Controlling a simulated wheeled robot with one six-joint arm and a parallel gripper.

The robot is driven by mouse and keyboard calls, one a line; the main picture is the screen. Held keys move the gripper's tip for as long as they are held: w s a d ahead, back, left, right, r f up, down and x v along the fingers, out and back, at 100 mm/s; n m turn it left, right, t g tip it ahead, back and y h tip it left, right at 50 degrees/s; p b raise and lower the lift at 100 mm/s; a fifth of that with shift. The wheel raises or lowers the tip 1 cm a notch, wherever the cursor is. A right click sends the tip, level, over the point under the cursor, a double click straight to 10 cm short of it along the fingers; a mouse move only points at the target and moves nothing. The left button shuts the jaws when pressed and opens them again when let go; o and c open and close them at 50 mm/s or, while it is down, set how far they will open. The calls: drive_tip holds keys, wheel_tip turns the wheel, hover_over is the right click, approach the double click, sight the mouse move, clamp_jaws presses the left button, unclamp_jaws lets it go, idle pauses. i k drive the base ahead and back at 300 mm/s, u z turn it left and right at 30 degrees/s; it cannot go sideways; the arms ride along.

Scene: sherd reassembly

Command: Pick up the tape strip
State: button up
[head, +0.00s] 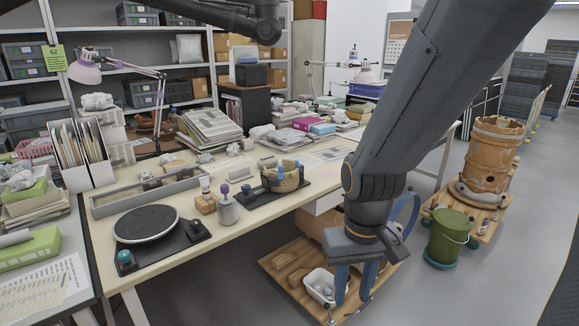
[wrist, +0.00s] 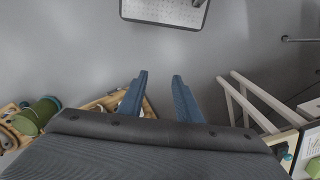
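My gripper (head: 354,290) hangs low at the right of the worktable, in front of the wooden platform on the floor. In the wrist view its two blue fingers (wrist: 157,78) stand apart with only grey floor between them. The gripper is open and empty. A partly built tan pot (head: 284,178) sits on a dark stand near the table's front edge, to the left of my gripper. Small blue patches show on and beside the pot, but they are too small to tell whether one is the tape strip. I cannot make out the tape strip in the wrist view.
A turntable (head: 147,223), a long grey tray (head: 105,207) and a purple-topped bottle (head: 227,207) stand on the table. A white tub (head: 320,287) rests on the wooden platform. A green bucket (head: 449,237) stands right. Open floor lies in front.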

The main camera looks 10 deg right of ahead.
sight(280, 175)
drive_tip(key=z, duration=0.15)
drive_tip(key=i, duration=1.4)
drive_tip(key=u, duration=0.05)
